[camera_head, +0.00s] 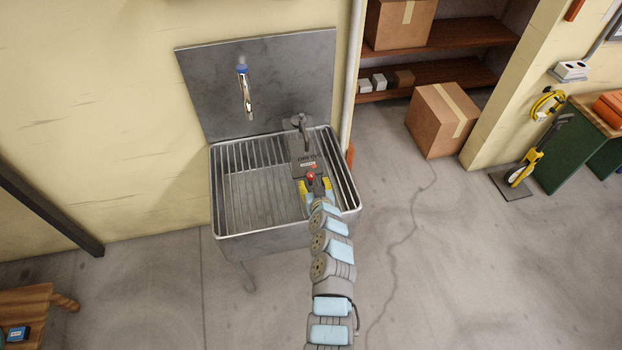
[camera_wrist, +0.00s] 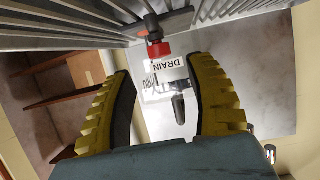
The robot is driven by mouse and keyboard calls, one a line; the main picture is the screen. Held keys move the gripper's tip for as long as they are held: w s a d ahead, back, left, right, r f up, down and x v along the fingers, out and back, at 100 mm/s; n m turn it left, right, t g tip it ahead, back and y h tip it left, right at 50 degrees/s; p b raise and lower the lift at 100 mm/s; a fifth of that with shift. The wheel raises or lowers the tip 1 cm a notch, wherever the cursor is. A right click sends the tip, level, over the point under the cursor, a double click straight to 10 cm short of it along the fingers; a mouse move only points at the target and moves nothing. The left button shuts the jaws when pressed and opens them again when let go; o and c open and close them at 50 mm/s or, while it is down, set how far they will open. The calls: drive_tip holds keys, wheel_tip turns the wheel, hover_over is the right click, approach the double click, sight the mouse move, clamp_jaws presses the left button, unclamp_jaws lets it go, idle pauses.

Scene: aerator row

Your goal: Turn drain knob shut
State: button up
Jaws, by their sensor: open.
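The red drain knob (camera_head: 311,176) sits at the front of a grey unit (camera_head: 301,149) in the right half of the metal sink. In the wrist view the red knob (camera_wrist: 158,49) shows beyond my fingertips, close to a white label reading DRAIN (camera_wrist: 166,68). My gripper (camera_head: 316,187) is over the sink by the knob, its yellow fingers spread. In the wrist view my gripper (camera_wrist: 160,75) is open, one finger on each side of the picture. The knob appears between the finger lines but not clasped. Whether a finger touches it cannot be told.
The sink (camera_head: 232,237) has slatted racks and a tall backplate with a blue-topped tap (camera_head: 245,94). A dark spout (camera_head: 300,125) stands behind the unit. A pipe (camera_head: 352,75) runs up the wall to the right. A cardboard box (camera_head: 441,119) stands on the floor farther right.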

sight(311, 177)
drive_tip(key=shift+b+x, duration=1.35)
drive_tip(key=shift+x, duration=1.2)
drive_tip(key=shift+s+f, duration=0.1)
clamp_jaws()
